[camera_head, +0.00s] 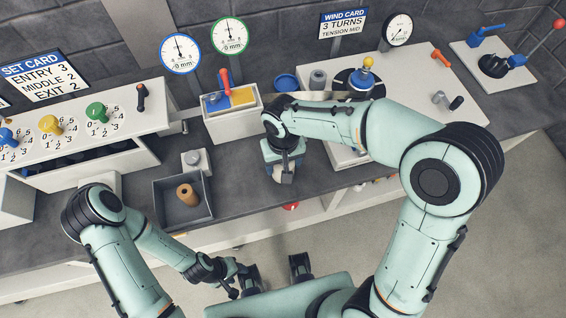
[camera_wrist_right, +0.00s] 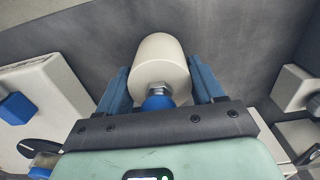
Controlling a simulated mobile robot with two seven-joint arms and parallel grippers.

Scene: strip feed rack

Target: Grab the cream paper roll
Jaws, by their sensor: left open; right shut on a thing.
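The cream paper roll (camera_wrist_right: 160,62) shows in the right wrist view as a pale cylinder between the two blue fingers of my right gripper (camera_wrist_right: 159,85). A metal nut and a blue piece show at its near end. In the head view, my right gripper (camera_head: 284,160) is shut on it, pointing down by the bench's front edge; the arm and fingers mostly hide the roll there. My left gripper (camera_head: 238,280) is open and empty, low in the head view in front of the bench. Its fingers are small and dark there.
A tan roll (camera_head: 187,194) stands in an open grey bin (camera_head: 160,205) left of my right gripper. A white box (camera_head: 232,124) with blue and yellow parts stands behind. A dial panel (camera_head: 150,118) is at left. A white plate (camera_head: 425,75) with a spindle is at right.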

